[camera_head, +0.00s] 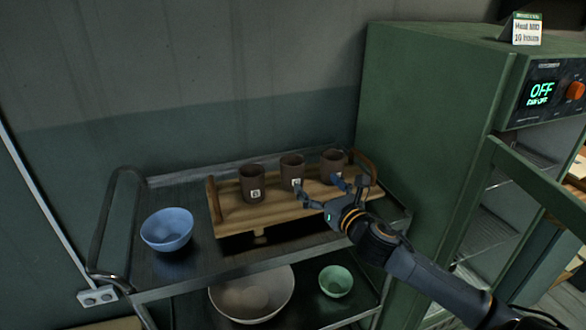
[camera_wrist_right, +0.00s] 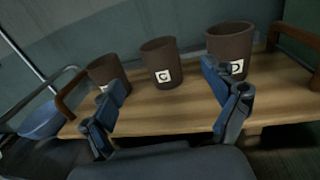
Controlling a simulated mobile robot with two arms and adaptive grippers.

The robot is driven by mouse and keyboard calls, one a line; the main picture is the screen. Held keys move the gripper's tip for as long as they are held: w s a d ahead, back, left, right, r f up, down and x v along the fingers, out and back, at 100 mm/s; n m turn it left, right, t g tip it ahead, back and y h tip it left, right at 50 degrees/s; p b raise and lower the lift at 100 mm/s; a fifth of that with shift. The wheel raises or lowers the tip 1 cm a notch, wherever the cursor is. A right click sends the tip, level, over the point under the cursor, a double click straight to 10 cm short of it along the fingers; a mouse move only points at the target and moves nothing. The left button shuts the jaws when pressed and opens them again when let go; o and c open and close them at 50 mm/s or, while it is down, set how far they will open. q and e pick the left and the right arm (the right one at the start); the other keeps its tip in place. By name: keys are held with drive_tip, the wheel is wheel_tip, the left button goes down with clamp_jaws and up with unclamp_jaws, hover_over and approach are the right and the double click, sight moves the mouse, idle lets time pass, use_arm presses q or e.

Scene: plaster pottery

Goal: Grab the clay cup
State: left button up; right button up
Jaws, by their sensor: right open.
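Three brown clay cups stand upright in a row on a wooden tray (camera_head: 228,212) with raised handles. The left cup (camera_head: 252,180) has a white label. The middle cup (camera_head: 291,167) also has a label, which reads C in the right wrist view (camera_wrist_right: 160,64). The right cup (camera_head: 331,162) is partly hidden by my gripper; in the right wrist view (camera_wrist_right: 230,42) its label seems to read D. My right gripper (camera_head: 322,188) is open and empty, in front of the middle and right cups. In the right wrist view its fingers frame the middle cup. My left gripper is not in view.
The tray sits on a dark metal trolley (camera_head: 165,269). A blue bowl (camera_head: 167,230) stands left of the tray. A large pale bowl (camera_head: 251,295) and a green bowl (camera_head: 336,281) are on the lower shelf. A green oven cabinet (camera_head: 432,125) stands close at the right, its door open.

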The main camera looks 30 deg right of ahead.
sight(298, 168)
drive_tip(key=shift+w, duration=0.45)
drive_tip(key=w, duration=0.4)
drive_tip(key=shift+r+b, duration=0.3)
drive_tip(key=shift+b, duration=0.1)
drive_tip(key=shift+w+d+f, duration=0.1)
drive_tip(key=shift+w, duration=0.5)
drive_tip(key=shift+w+d+f, duration=0.1)
drive_tip(key=shift+w, duration=0.75)
drive_tip(key=shift+w+b, duration=0.2)
drive_tip(key=shift+b, duration=0.15)
drive_tip(key=w, duration=0.2)
drive_tip(key=w+b, duration=0.1)
drive_tip(key=shift+w+d+f, duration=0.2)
drive_tip(key=shift+w+f, duration=0.05)
drive_tip(key=shift+w, duration=0.55)
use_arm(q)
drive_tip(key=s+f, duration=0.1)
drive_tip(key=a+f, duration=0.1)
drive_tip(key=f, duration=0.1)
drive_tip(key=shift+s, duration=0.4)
use_arm(e)
drive_tip(key=shift+s, duration=0.1)
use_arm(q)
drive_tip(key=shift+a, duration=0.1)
use_arm(e)
drive_tip(key=shift+c, duration=0.4)
